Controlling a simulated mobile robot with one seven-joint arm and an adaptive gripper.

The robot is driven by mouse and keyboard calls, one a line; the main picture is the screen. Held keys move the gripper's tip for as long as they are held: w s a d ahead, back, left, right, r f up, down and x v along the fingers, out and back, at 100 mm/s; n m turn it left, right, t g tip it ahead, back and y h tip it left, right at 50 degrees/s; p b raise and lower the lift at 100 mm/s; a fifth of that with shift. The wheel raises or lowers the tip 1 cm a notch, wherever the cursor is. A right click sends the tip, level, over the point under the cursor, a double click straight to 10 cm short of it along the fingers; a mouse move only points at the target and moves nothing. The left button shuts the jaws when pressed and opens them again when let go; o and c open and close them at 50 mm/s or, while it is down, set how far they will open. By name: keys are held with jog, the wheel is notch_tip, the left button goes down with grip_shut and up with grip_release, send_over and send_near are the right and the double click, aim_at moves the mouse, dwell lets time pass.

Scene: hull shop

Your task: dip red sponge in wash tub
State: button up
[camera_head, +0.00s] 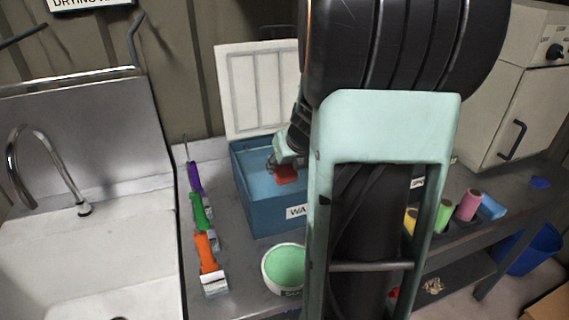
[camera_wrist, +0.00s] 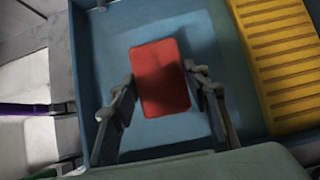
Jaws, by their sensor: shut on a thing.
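The red sponge (camera_wrist: 160,78) is between the fingers of my gripper (camera_wrist: 160,92) in the wrist view, with the blue wash tub below and around it. In the head view the red sponge (camera_head: 286,174) shows under my gripper (camera_head: 285,160), inside the outline of the blue wash tub (camera_head: 270,222). My gripper is shut on the sponge. The tub's white lid (camera_head: 258,90) stands open at its back. I cannot tell whether the sponge touches the water. My arm hides the tub's right part in the head view.
A yellow ribbed board (camera_wrist: 280,65) is at the tub's right in the wrist view. Brushes with purple, green and orange (camera_head: 206,253) handles lie left of the tub. A bowl of green stuff (camera_head: 284,267) stands in front. A sink (camera_head: 80,240) is at far left.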

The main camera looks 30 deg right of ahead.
aim_at(285, 182)
jog(key=shift+f+b, duration=2.35)
jog(key=shift+f, duration=0.85)
jog(key=shift+r, duration=0.1)
notch_tip(285, 182, up, 12)
jog(key=p, duration=1.3)
jog(key=shift+r, duration=0.25)
notch_tip(285, 182, up, 2)
jog(key=shift+r+p, duration=0.1)
jog(key=shift+p, duration=1.15)
jog(key=shift+r+p, duration=0.3)
jog(key=shift+r, duration=0.6)
